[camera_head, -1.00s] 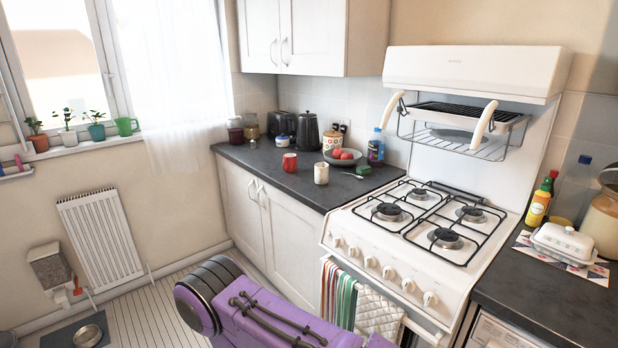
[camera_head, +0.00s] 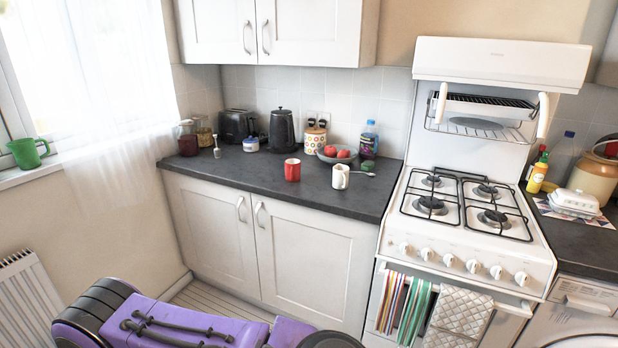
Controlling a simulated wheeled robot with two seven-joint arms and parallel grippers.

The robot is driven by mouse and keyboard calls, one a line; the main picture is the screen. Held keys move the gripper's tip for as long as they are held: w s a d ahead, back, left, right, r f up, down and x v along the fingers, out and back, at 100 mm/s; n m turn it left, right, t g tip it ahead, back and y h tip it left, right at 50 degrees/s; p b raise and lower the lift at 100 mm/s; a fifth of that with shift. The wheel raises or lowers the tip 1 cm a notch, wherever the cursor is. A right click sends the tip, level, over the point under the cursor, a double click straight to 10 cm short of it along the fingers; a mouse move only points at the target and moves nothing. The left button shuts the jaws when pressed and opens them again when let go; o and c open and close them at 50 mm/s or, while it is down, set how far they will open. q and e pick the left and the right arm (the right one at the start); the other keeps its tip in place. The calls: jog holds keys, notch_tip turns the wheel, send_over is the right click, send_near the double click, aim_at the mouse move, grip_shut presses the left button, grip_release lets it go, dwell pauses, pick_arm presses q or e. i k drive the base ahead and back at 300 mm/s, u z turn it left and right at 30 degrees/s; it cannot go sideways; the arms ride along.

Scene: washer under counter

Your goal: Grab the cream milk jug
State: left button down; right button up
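A small cream jug (camera_head: 340,177) stands upright on the dark counter, just right of the red mug (camera_head: 292,170) and close to the counter's front half. I take it to be the cream milk jug. Nothing covers it from this view. Neither of my grippers shows. A purple and black part of my own body fills the bottom left of the picture.
Behind the jug are a bowl of red fruit (camera_head: 337,154), a patterned canister (camera_head: 315,140) and a black kettle (camera_head: 282,130). A spoon (camera_head: 361,173) lies right of it. The gas stove (camera_head: 462,215) is to the right. The front counter strip is clear.

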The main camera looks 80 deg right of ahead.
aim_at(341, 172)
jog(key=z, duration=0.35)
jog(key=i, duration=1.25)
jog(key=z, duration=1.75)
jog(key=i, duration=0.9)
jog(key=z, duration=0.9)
